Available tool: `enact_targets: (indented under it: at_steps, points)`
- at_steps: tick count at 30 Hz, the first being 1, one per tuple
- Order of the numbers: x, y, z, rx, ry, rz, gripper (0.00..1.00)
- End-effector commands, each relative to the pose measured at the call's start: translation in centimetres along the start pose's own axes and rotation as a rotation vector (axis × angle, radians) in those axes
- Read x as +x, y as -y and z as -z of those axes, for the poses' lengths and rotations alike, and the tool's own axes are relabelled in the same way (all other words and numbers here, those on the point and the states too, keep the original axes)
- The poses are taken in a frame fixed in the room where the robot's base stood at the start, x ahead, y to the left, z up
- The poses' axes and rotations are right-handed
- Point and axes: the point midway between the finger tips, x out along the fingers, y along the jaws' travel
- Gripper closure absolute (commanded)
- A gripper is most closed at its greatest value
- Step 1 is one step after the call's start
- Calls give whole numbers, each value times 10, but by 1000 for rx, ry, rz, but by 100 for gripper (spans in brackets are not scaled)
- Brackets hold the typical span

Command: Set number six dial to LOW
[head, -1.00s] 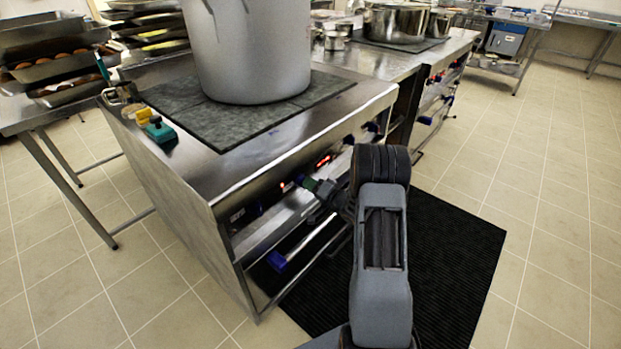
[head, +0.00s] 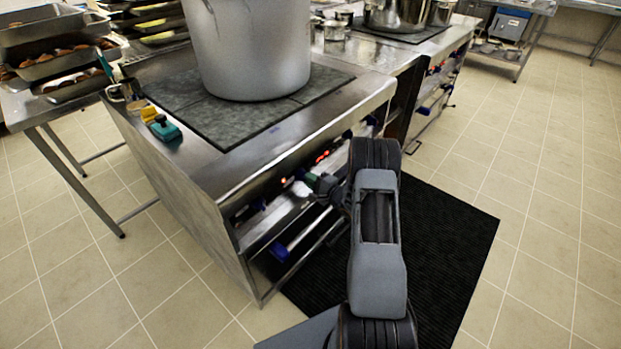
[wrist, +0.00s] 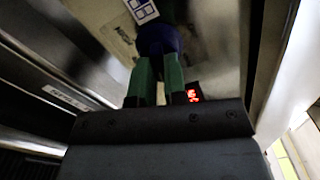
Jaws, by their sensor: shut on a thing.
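My gripper (wrist: 158,60) has two green fingers shut on a blue dial (wrist: 158,40) on the stove's front panel. In the wrist view the fingers sit on either side of the dial and hide part of it. A red-lit display (wrist: 193,95) shows beside the right finger; its digits are too blurred to read. In the head view my gripper (head: 312,181) reaches the front of the stove (head: 222,175) from the right, and the held dial cannot be made out. The dial's number and setting cannot be read.
A large grey stockpot (head: 250,50) stands on the stove's dark top plate. A blue bar-like part (head: 278,252) shows low on the front. A black mat (head: 440,240) lies on the floor under my arm. A teal item (head: 165,130) lies on the stove's left edge.

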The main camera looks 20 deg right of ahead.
Motion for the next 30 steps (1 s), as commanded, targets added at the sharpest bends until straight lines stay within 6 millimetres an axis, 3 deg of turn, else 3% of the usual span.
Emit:
enact_targets:
  at_steps: [22, 23, 30]
  points:
    - [0, -1, 0, 74, -1, -1, 100]
    - [0, -1, 0, 74, -1, -1, 86]
    - [0, 0, 0, 73, 0, -1, 63]
